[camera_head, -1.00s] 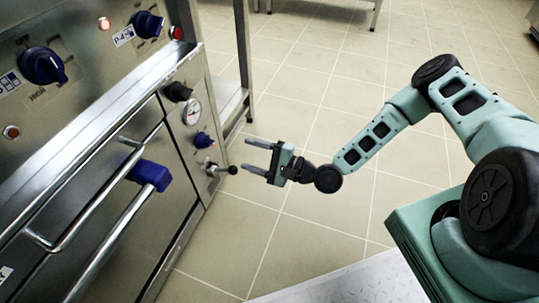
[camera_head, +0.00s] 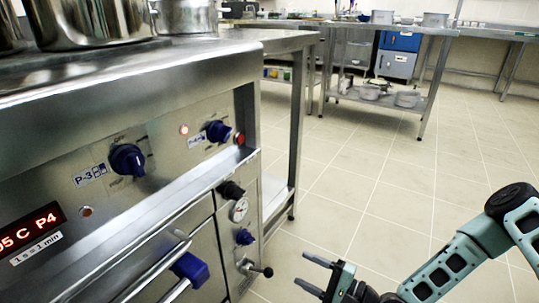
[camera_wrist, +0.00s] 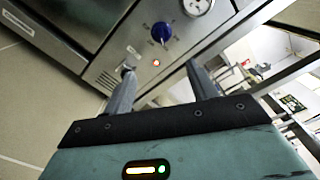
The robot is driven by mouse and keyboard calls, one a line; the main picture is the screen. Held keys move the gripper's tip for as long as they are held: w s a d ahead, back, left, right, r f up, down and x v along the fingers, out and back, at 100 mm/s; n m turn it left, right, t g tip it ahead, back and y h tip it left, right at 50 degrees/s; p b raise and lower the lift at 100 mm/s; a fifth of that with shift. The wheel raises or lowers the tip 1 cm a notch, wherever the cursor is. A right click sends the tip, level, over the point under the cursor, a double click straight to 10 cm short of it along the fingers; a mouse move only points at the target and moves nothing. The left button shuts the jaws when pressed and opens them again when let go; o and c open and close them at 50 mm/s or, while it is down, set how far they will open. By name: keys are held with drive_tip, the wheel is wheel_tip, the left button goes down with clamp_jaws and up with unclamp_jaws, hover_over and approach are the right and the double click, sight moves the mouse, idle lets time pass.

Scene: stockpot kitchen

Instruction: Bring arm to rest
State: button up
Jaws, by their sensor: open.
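My gripper (camera_head: 318,275) is open and empty, low in the head view, to the right of the steel stove's front panel. Its two fingers point left toward the panel, and a gap of floor shows between them and the small black-knobbed lever (camera_head: 266,271). In the wrist view, my gripper (camera_wrist: 160,80) shows both fingers spread apart with nothing between them. Beyond the fingers are the panel's blue knob (camera_wrist: 162,33) and round gauge (camera_wrist: 197,6). My arm reaches in from the right edge of the head view.
The steel stove (camera_head: 150,85) fills the left, with blue knobs, an oven handle with a blue grip (camera_head: 190,268) and pots (camera_head: 90,20) on top. A steel table (camera_head: 385,95) stands at the back. Tiled floor (camera_head: 370,190) between is clear.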

drive_tip(key=s+r+n+g+h+p, duration=0.1)
drive_tip(key=s+r+n+g+h, duration=0.35)
drive_tip(key=s+r+n, duration=0.4)
drive_tip(key=s+r+n+g+h+p, duration=0.1)
drive_tip(key=s+r+n+g+h, duration=0.35)
drive_tip(key=r, duration=0.65)
drive_tip(key=s+r+n+g+h+p, duration=0.1)
drive_tip(key=s+r+n+g+h, duration=0.1)
drive_tip(key=s+r+n+h, duration=0.5)
wheel_tip(320, 180, up, 41)
drive_tip(key=n+y+p, duration=0.1)
drive_tip(key=y+p, duration=0.1)
drive_tip(key=p, duration=3.6)
drive_tip(key=shift+s, duration=0.2)
